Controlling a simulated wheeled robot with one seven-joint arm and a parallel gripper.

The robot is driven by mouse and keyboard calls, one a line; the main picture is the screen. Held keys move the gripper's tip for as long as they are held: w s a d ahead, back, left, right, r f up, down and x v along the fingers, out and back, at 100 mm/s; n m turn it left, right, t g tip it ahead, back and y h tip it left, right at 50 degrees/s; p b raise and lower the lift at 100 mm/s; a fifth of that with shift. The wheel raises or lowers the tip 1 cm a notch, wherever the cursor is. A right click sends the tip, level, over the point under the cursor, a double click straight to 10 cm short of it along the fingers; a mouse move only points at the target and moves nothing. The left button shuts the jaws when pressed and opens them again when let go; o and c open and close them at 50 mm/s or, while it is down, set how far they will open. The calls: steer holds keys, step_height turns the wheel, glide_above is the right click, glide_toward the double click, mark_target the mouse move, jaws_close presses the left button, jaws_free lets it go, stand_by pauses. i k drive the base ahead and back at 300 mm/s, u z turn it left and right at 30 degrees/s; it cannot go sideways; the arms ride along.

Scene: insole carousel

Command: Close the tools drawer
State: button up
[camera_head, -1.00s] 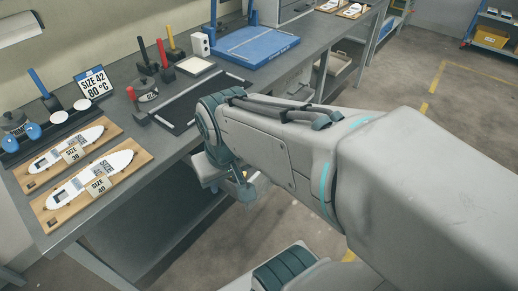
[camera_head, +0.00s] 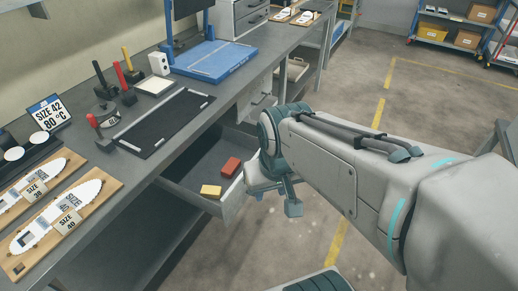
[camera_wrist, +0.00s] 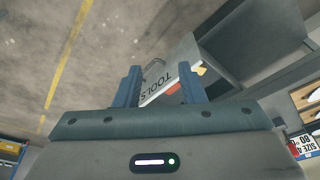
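The tools drawer (camera_head: 190,187) is pulled out from under the workbench in the head view. A red block (camera_head: 231,166) and a yellow block (camera_head: 211,190) lie inside it. The wrist view shows the drawer's TOOLS label (camera_wrist: 157,88) and its handle (camera_wrist: 153,69), turned over in the picture. My gripper (camera_wrist: 158,72) is open, its fingers apart on either side of the handle and label in that view. It faces the drawer front; whether it touches is unclear. In the head view my wrist is beside the drawer's right end, and the fingertips cannot be made out.
The workbench (camera_head: 108,190) carries a black mat (camera_head: 157,122), a blue platform (camera_head: 214,60), hand tools and insole boards. Another drawer front (camera_head: 258,95) is farther along. Open floor (camera_head: 350,90) lies to the right, with shelves at the back.

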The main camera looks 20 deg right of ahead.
mark_target(202, 163)
steer(key=z, duration=0.1)
steer(key=i, duration=0.45)
steer(key=z, duration=1.7)
steer(key=k, duration=0.7)
steer(key=u, duration=0.35)
steer(key=i, duration=0.5)
steer(key=u, duration=0.05)
